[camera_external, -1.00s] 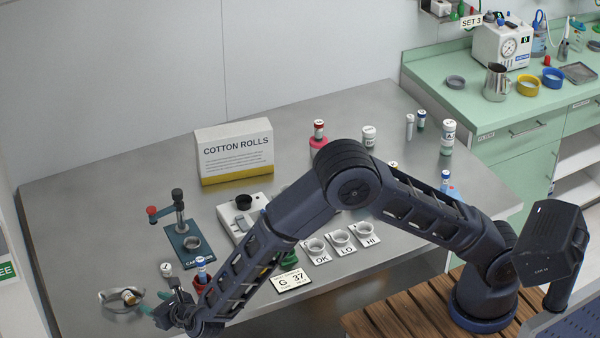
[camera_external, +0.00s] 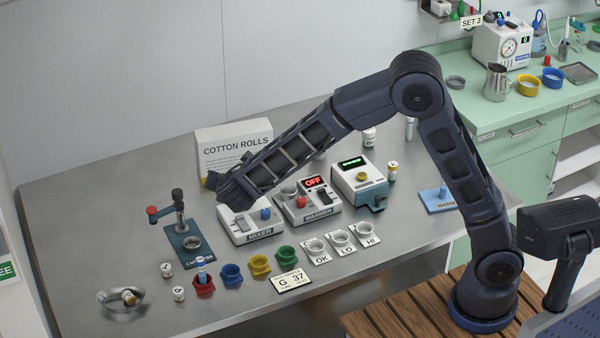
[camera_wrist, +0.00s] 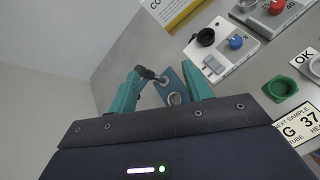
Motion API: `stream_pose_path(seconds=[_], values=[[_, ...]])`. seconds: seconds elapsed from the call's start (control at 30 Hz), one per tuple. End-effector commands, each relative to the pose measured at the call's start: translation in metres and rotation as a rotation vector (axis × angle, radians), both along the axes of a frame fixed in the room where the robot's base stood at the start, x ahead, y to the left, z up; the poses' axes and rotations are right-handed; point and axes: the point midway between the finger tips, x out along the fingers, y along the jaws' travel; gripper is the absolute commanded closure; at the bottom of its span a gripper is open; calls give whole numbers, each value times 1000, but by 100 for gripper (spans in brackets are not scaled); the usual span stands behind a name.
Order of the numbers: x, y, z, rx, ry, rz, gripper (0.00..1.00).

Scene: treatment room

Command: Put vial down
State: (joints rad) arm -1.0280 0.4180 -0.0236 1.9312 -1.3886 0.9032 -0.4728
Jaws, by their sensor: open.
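My gripper (camera_external: 211,186) is raised over the table, near the mixer and the cotton rolls box. Its teal fingers are apart in the wrist view (camera_wrist: 163,88), with nothing between them in the hand; the capping stand shows beyond. Which vial the task means, I cannot tell.
The capping stand (camera_external: 182,240) is left of the mixer (camera_external: 247,232); the warmer (camera_external: 312,210) is right. Blue (camera_external: 231,275), yellow (camera_external: 260,266) and green (camera_external: 287,257) cups line the front. A metal dish (camera_external: 120,307) sits front left. The table is clear behind the stand.

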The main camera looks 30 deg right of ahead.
Motion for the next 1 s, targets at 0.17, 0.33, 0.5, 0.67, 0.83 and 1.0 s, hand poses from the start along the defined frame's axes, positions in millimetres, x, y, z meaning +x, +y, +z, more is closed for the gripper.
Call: stream_pose_path(seconds=[0.17, 0.33, 0.5, 0.67, 0.83, 1.0], values=[[18, -104, 44, 160, 43, -252, 50], [15, -194, 75, 314, 74, -483, 50], [-3, -277, 99, 473, 96, -707, 50], [-32, -345, 116, 629, 109, -911, 50], [-71, -406, 128, 800, 115, -1118, 50], [-116, -454, 135, 978, 112, -1317, 50]])
